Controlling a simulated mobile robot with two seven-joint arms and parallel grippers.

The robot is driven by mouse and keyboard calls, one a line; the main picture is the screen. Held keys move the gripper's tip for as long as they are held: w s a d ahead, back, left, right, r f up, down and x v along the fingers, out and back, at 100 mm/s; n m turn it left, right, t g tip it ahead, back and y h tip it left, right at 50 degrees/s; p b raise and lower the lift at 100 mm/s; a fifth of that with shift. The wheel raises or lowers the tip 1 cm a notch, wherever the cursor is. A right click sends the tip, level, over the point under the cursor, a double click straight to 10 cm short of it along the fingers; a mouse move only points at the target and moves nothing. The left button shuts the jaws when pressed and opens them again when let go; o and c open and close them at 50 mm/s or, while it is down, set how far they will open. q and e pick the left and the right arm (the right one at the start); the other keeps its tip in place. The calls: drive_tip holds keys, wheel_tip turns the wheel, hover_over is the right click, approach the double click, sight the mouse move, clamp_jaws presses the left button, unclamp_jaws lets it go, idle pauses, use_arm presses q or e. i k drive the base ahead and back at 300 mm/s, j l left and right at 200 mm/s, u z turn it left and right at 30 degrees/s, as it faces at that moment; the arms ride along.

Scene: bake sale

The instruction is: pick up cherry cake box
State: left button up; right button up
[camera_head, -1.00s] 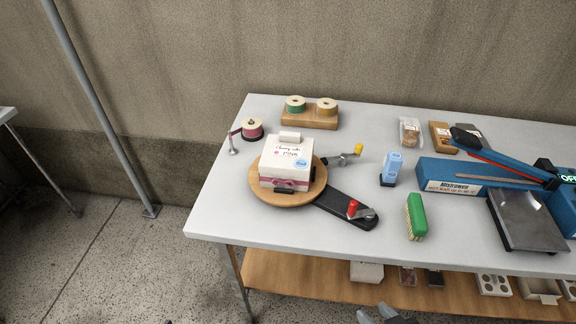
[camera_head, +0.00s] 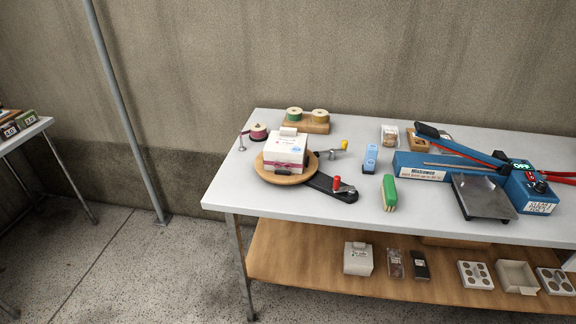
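The cherry cake box (camera_head: 286,151) is a white box with a pink band around its lower part and a small white handle on top. It sits upright on the round wooden turntable (camera_head: 274,178), near the left end of the white table. Nothing covers it from above. Neither of my grippers shows in the head view now.
The white table (camera_head: 240,195) also holds ribbon spools (camera_head: 307,121), a blue stamp (camera_head: 371,157), a green brush (camera_head: 389,192) and a blue sealer (camera_head: 424,169). A black arm with a red clamp (camera_head: 338,187) sticks out from the turntable. The lower wooden shelf (camera_head: 310,262) holds boxes.

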sight(286, 149)
drive_tip(key=k+z, duration=0.25)
drive_tip(key=k+l+z, duration=0.1)
drive_tip(key=k+z, duration=0.15)
drive_tip(key=z, duration=1.3)
drive_tip(key=j+z, duration=0.25)
drive_tip(key=j, duration=1.15)
drive_tip(key=k+j, duration=0.15)
drive_tip(key=j, duration=1.35)
drive_tip(key=k+j, duration=0.15)
drive_tip(key=j, duration=0.6)
drive_tip(key=i+l, duration=0.35)
drive_tip(key=l, duration=0.1)
